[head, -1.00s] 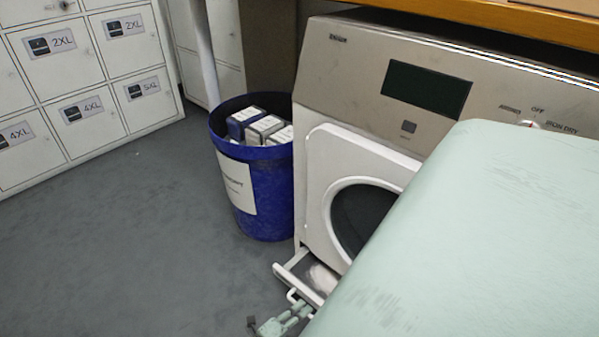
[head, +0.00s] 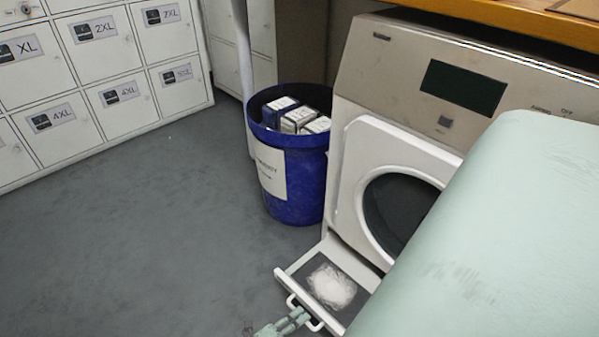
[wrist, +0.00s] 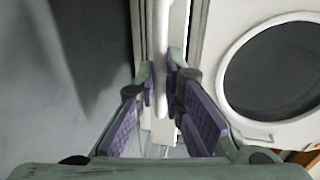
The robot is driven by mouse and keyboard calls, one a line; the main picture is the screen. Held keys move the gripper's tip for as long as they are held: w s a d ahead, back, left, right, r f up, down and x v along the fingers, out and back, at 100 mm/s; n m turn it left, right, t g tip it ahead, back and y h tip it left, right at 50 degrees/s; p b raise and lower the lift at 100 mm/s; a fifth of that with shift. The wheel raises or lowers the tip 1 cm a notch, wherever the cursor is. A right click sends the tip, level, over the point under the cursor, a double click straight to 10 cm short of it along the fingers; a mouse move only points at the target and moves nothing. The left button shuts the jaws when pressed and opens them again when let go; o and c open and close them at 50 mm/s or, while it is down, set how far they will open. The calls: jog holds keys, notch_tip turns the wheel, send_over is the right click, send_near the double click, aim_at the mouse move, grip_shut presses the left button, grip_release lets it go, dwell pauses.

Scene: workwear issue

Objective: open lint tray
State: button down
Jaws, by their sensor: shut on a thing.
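The lint tray (head: 352,267) is pulled well out of the bottom front of the white dryer (head: 398,150) in the head view. A pale clump of lint (head: 331,287) lies in it. My gripper (head: 292,318) is at the tray's front, shut on the white handle (head: 307,312). In the wrist view, my gripper (wrist: 163,92) has its purple-padded fingers on either side of the handle bar (wrist: 162,50). My pale green arm hides the right part of the dryer and part of the tray.
A blue bin (head: 294,187) holding several boxes stands left of the dryer, behind the tray. White lockers (head: 98,85) with size labels line the back left. The grey floor (head: 150,235) left of the tray is clear. A wooden top (head: 500,15) lies above the dryer.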

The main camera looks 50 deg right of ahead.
jog(key=shift+a, duration=0.2)
jog(key=c, duration=2)
grip_release()
jog(key=shift+w+a, duration=0.1)
jog(key=o, duration=0.3)
jog(key=v, duration=1.2)
jog(key=shift+r, duration=0.1)
